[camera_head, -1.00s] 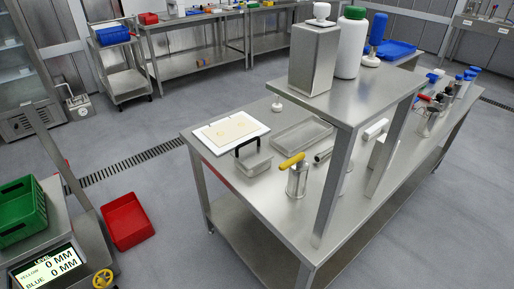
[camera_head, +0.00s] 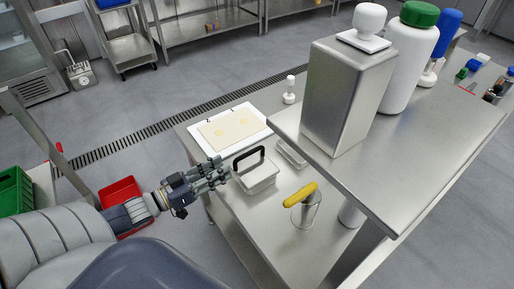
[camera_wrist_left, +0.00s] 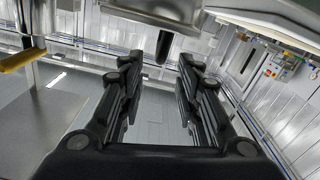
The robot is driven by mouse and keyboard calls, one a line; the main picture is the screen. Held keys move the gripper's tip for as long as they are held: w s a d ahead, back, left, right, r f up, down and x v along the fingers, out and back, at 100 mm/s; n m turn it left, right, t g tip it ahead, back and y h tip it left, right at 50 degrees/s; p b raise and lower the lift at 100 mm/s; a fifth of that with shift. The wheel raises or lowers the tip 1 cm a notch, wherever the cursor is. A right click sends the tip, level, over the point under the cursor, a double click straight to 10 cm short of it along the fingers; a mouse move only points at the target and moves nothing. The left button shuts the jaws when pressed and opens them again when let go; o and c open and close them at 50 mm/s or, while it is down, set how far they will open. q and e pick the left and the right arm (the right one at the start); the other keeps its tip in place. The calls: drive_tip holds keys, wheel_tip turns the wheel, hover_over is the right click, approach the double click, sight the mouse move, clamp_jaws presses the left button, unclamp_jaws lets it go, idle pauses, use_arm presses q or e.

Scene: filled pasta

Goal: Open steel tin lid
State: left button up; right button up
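A small steel tin (camera_head: 258,184) with a flat lid and an upright black handle (camera_head: 249,157) stands on the lower steel table top. My left gripper (camera_head: 222,172) reaches in from the left, its fingers just left of the handle. In the left wrist view the gripper (camera_wrist_left: 159,60) is open, and nothing lies between its fingers. The black handle (camera_wrist_left: 164,46) shows edge-on beyond the fingertips, apparently upside down. The lid looks seated on the tin. My right gripper is not in view.
A white board (camera_head: 203,149) with a pasta sheet lies behind the tin. A yellow-handled tool (camera_head: 300,194) stands to its right, with a steel tray (camera_head: 291,153) nearby. A raised shelf (camera_head: 390,180) carries a tall steel canister (camera_head: 345,95) and a white bottle (camera_head: 408,65).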

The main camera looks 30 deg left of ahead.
sight(248, 153)
use_arm(q)
drive_tip(key=shift+w+d+r, duration=0.2)
drive_tip(key=shift+w+d, duration=0.15)
drive_tip(key=shift+w, duration=0.2)
drive_tip(key=shift+x, duration=1.2)
drive_tip(key=x, duration=0.5)
drive_tip(key=shift+w+a+f, duration=0.1)
drive_tip(key=shift+w+f, duration=0.05)
drive_tip(key=shift+w, duration=0.45)
drive_tip(key=shift+w+d, duration=0.25)
clamp_jaws()
drive_tip(key=shift+p, duration=0.35)
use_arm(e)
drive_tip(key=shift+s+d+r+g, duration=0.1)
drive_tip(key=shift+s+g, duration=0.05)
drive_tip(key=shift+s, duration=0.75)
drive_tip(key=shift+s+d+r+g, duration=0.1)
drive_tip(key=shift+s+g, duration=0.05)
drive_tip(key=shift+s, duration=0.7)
